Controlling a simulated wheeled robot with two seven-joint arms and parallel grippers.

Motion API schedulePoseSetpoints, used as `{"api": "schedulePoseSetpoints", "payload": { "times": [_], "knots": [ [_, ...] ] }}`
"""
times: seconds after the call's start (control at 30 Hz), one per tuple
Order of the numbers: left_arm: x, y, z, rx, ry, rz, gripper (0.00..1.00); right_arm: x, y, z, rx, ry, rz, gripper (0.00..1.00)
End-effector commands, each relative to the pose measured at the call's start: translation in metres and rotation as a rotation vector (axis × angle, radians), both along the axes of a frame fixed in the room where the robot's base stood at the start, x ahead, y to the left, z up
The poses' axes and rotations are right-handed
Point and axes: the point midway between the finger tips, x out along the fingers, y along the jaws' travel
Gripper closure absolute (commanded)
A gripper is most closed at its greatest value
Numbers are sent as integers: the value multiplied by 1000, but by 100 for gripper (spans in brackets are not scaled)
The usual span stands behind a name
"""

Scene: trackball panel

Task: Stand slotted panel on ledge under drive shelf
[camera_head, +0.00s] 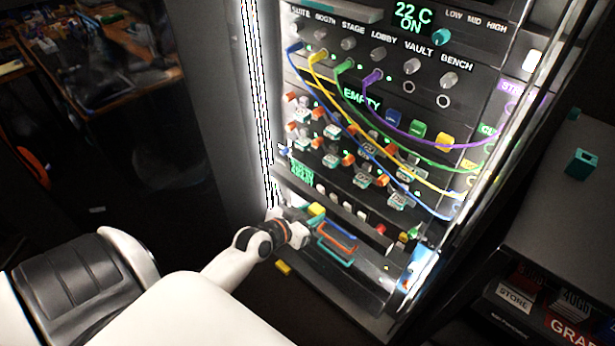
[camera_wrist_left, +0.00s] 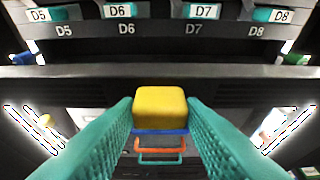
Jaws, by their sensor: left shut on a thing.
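My left gripper (camera_head: 303,232) is low at the rack's front, below the drive shelf (camera_head: 352,172). In the left wrist view its teal fingers (camera_wrist_left: 160,125) are shut on a yellow block (camera_wrist_left: 160,105), which also shows in the head view (camera_head: 316,209). A dark panel with fine slots (camera_wrist_left: 225,88) lies behind the block, under the shelf with drive labels D5 to D8 (camera_wrist_left: 160,30). I cannot tell whether the block is fixed to this panel. The panel's lower edge and its contact with the ledge are hidden. My right gripper is out of view.
Orange and teal loop handles (camera_head: 338,240) sit just right of my left gripper. Blue, yellow, green and purple cables (camera_head: 400,140) hang across the rack above. A dark side table (camera_head: 560,215) stands at right.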

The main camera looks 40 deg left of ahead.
Motion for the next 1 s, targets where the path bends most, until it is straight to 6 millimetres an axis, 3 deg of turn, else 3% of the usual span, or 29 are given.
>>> {"api": "schedulePoseSetpoints", "payload": {
  "times": [0.5, 1.0],
  "knots": [
    [45, -3, 1, 0, -3, 1, 96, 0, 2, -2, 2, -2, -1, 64],
    [51, -4, 1, 0, -3, 0, 96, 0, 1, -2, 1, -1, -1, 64]
  ]
}}
